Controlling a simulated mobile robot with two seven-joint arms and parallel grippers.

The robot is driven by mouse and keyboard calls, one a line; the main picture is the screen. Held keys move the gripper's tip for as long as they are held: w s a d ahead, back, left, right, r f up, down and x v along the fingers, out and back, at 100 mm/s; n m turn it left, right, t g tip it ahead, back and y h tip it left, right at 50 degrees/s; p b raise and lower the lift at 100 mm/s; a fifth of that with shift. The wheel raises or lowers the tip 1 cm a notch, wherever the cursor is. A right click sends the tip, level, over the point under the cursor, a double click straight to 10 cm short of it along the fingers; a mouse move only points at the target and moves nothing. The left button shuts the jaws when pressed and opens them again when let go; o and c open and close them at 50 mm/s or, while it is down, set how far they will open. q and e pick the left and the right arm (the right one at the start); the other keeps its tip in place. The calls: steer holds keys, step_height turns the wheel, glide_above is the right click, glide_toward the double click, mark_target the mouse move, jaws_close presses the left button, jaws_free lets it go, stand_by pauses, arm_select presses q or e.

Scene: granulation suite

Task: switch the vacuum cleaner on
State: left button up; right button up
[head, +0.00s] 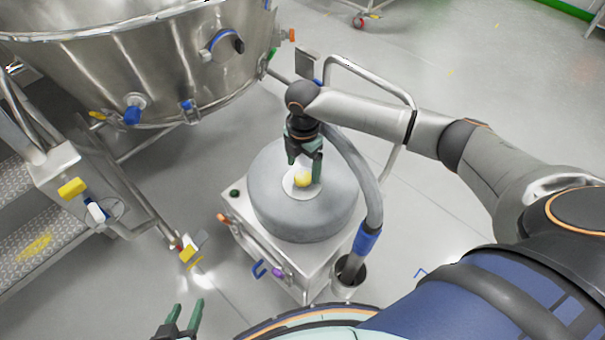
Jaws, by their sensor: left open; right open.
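The vacuum cleaner (302,218) stands in the middle of the head view, a grey round drum on a square steel base with a ribbed grey hose. A yellow knob (302,180) sits on a white disc on top of the drum. A dark green button (234,193) and an orange knob (222,217) show at the base's left corner. I cannot tell which one is the switch. My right gripper (304,167) is open and points down just above the yellow knob; contact cannot be told. My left gripper (187,306) is open and empty at the bottom edge, apart from the cleaner.
A large steel vessel (150,60) with blue-capped fittings stands at the upper left. Metal steps (30,240) are at the left. A bent steel handle (375,85) rises behind the cleaner. Open floor (480,60) lies at the upper right.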

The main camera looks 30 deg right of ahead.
mark_target(303, 177)
steer(key=shift+f, duration=1.7)
jaws_close()
